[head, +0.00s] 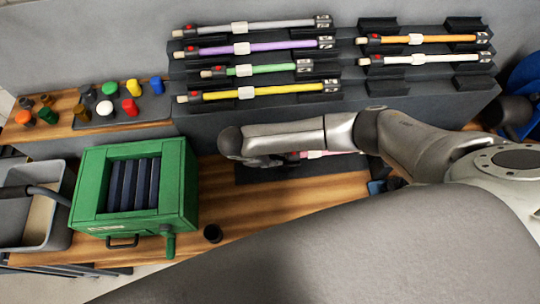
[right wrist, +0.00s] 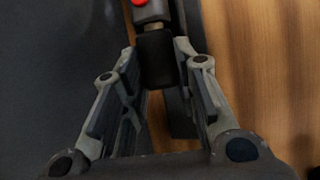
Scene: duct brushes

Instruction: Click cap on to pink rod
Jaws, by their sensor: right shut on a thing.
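The pink rod (head: 318,154) lies on a dark mat on the wooden bench, mostly hidden under my right arm in the head view. The gripper is shut on the cap. The cap appears to meet the connector; I cannot tell whether it is seated. In the head view the right gripper (head: 272,160) is partly hidden by its own wrist. My left gripper is not in view.
A dark rack (head: 345,100) behind holds several coloured rods. A grey tray (head: 92,122) of coloured caps is at the back left. A green box (head: 182,205) with dark slats, a grey bin (head: 60,212) and a small black cup (head: 213,233) stand left of my arm.

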